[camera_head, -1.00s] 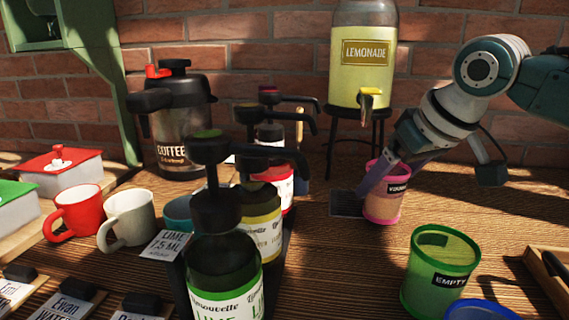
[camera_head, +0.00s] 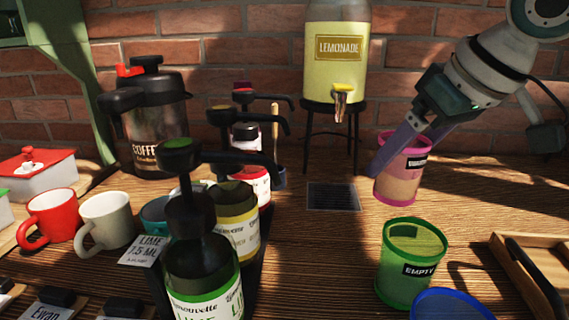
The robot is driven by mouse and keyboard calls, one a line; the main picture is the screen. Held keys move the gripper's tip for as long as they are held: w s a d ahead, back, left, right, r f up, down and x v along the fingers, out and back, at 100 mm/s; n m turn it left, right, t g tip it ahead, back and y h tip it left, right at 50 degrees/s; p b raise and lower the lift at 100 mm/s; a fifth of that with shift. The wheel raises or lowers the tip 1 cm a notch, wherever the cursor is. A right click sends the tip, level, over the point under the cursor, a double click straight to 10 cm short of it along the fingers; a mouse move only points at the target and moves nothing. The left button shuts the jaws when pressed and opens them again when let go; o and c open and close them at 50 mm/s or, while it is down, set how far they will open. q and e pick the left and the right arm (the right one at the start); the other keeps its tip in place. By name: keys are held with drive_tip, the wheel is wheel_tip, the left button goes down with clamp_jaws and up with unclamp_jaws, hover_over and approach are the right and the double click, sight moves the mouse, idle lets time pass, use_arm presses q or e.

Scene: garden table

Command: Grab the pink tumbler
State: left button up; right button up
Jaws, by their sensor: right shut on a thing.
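The pink tumbler (camera_head: 397,187) is at the right of centre in the head view, with a dark label near its rim and pinkish contents. My right gripper (camera_head: 392,160) comes from the upper right and is shut on the tumbler, with a purple finger along its left side. The other finger is partly hidden behind the tumbler. The tumbler is nearly upright and seems to be just above the table, right of the dark drip grate (camera_head: 333,196). My left gripper is not in view.
A green tumbler (camera_head: 408,283) labelled EMPTY stands in front of the pink one. The lemonade dispenser (camera_head: 336,75) stands behind on a dark stool. Syrup pump bottles (camera_head: 203,290) stand to the left. A wooden tray (camera_head: 545,262) lies at the right.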

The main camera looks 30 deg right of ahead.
wheel_tip(320, 180, up, 8)
drive_tip(key=p, duration=0.1)
idle(0.4)
drive_tip(key=shift+p, duration=0.3)
idle(0.4)
